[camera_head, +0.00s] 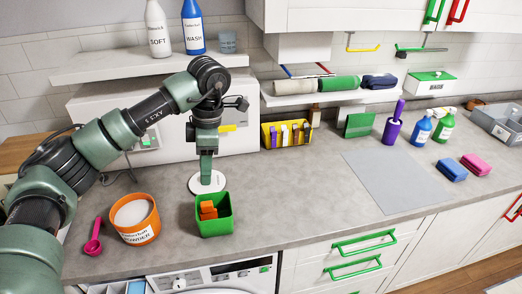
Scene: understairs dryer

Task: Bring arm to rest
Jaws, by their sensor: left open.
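My left arm comes in from the left side of the head view, reaches over the counter and bends downward at the wrist. My left gripper (206,178) points down and is open, seen edge-on. It appears just behind the green bin (215,225), in front of a white round disc (194,184) on the counter. The gap between its fingers is hard to see, and no object shows in it. Orange blocks (208,210) sit in the green bin. My right gripper is not in view.
An orange tub (136,234) of white powder and a pink scoop (94,236) stand left of the bin. A shelf (130,63) with bottles lies behind my arm. A yellow container (272,136) stands further right. The grey mat (390,180) is bare.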

